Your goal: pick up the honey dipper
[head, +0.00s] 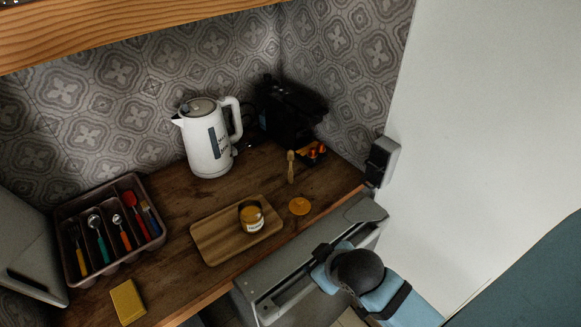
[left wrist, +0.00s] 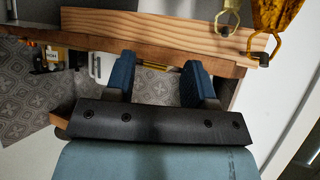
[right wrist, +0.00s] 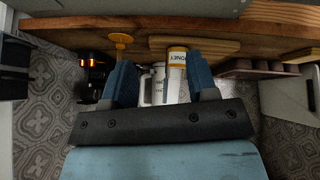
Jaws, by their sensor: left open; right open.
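The honey dipper (head: 290,166) is a small pale wooden stick standing near the right end of the wooden counter in the head view. It stands behind a round yellow lid (head: 299,206) and apart from both grippers. My right gripper (head: 322,256) is at the counter's front edge, in front of the lid. In the right wrist view my right gripper (right wrist: 162,82) is open and empty, with the honey jar (right wrist: 177,57) beyond its fingers. My left gripper (left wrist: 158,82) is open and empty, and out of the head view.
The honey jar stands on a wooden tray (head: 212,239). A cutlery tray (head: 72,210) and yellow block (head: 127,302) are left. A shelf (head: 110,32) overhangs.

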